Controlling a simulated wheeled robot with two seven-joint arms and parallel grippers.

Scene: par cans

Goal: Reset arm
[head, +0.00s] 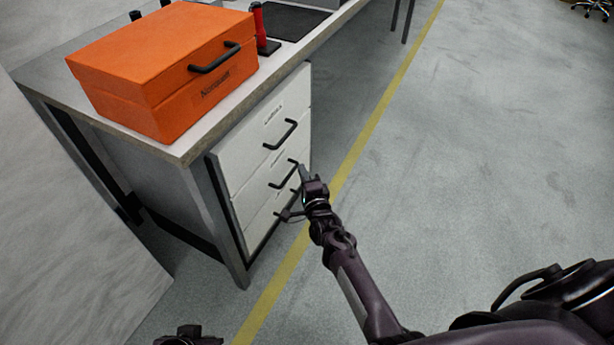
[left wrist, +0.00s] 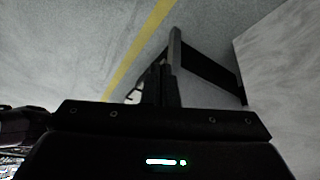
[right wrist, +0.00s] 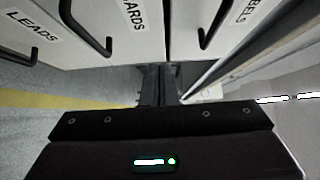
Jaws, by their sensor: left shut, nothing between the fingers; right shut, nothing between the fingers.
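My right arm reaches up from the bottom right in the head view. Its gripper (head: 304,172) is in front of the white drawer unit, close to the middle drawer's handle (head: 284,176); I cannot tell whether they touch. In the right wrist view its fingers (right wrist: 159,82) are together and empty, with the drawer fronts beyond them. Only a dark part of my left arm (head: 188,338) shows at the bottom edge of the head view. In the left wrist view the left fingers (left wrist: 164,92) are together with nothing between them, above the floor near a table leg.
An orange case (head: 150,60) stands on the workbench (head: 185,148). A red-handled tool (head: 258,25) and a black mat (head: 295,20) are behind it. The drawers (head: 262,130) look shut. Open grey floor (head: 480,130) lies right of the yellow line (head: 362,130).

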